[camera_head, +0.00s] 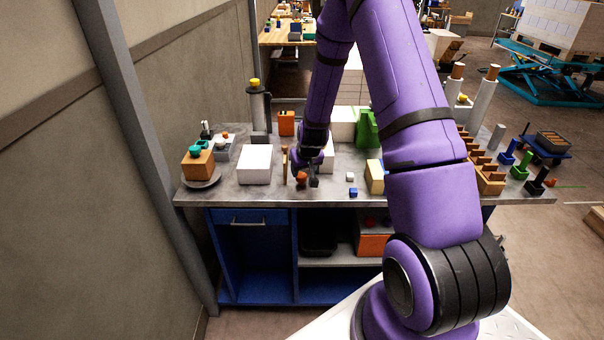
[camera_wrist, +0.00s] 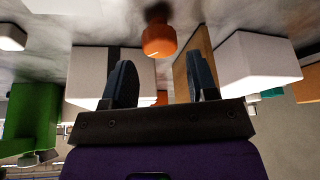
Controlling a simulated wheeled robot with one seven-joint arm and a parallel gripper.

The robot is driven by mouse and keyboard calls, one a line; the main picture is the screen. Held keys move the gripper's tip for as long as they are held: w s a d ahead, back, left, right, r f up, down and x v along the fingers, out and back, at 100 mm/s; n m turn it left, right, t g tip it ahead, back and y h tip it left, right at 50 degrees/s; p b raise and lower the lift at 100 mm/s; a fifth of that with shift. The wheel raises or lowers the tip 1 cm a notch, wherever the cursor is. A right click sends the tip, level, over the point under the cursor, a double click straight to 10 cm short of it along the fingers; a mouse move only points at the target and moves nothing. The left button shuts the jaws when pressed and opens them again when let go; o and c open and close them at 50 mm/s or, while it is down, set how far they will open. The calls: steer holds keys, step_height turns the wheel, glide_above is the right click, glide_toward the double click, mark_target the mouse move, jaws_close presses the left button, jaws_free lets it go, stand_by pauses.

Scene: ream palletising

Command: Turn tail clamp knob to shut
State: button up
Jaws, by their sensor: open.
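A small orange knob (camera_head: 301,177) sits near the front edge of the grey bench; it also shows in the wrist view (camera_wrist: 158,40), with a dark base behind it. No label shows, so I cannot confirm that it is the tail clamp knob or read its setting. My gripper (camera_head: 306,173) is low over the bench beside the knob. In the wrist view my gripper (camera_wrist: 162,76) has its two dark fingers apart with nothing between the tips. The knob lies just beyond them, roughly centred on the gap, and no contact shows.
A white block (camera_head: 255,164) and an upright wooden piece (camera_head: 285,165) stand left of my gripper. A small blue block (camera_head: 352,192) and a cream block (camera_head: 375,177) lie to the right. A green object (camera_head: 367,130) stands behind. The bench (camera_head: 265,197) is bare along its front edge.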

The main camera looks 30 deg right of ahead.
steer(key=v, duration=0.7)
steer(key=shift+o, duration=0.4)
steer(key=shift+r, duration=0.1)
